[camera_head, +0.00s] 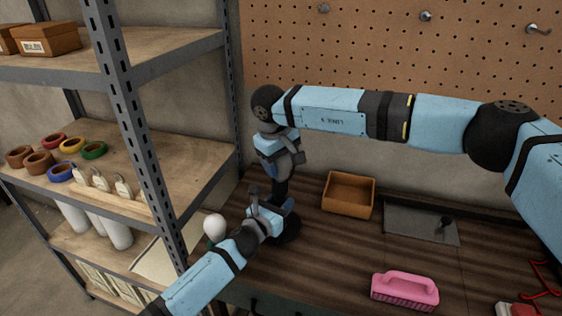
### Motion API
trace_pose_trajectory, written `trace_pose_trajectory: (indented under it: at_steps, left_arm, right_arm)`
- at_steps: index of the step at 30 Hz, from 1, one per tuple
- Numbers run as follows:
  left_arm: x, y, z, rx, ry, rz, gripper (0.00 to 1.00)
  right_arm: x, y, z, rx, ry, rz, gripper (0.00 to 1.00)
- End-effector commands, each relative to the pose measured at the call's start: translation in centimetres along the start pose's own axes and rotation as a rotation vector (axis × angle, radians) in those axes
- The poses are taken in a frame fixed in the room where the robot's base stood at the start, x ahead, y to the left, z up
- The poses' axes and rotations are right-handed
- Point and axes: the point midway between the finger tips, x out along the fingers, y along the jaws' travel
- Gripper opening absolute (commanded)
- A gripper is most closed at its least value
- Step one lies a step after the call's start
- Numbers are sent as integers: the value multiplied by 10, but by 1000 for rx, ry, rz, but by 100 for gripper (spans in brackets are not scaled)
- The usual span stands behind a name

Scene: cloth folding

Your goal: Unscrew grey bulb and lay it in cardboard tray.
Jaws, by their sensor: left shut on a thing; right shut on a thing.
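The brown cardboard tray (348,211) stands empty on the bench, right of my grippers. A dark lamp-like stand (288,231) has a round base on the bench and a short stem. My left gripper (275,207) is low at this stand and shut on a part of it, seemingly the stem. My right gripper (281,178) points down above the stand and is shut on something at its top. That thing is mostly hidden, so I cannot tell whether it is the grey bulb. A pale bulb (214,226) stands left of my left gripper, partly behind my arm.
A grey mat (410,231) with a small dark object (444,224) lies right of the tray. A pink brush (404,290) is at the front. A metal shelf (147,140) stands close on the left. A pegboard (390,50) is behind. Bench between tray and brush is clear.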

Motion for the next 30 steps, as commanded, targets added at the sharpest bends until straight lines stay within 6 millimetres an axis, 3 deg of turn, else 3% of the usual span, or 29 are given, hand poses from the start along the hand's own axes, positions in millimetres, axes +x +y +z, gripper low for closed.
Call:
trace_pose_trajectory:
  at_steps: [14,30]
  left_arm:
    - [0,0,-2,0,3,0,0]
    - [0,0,-2,0,3,0,0]
  right_arm:
    - [-2,0,0,2,-1,-1,34]
    - [-20,3,0,2,-1,-1,34]
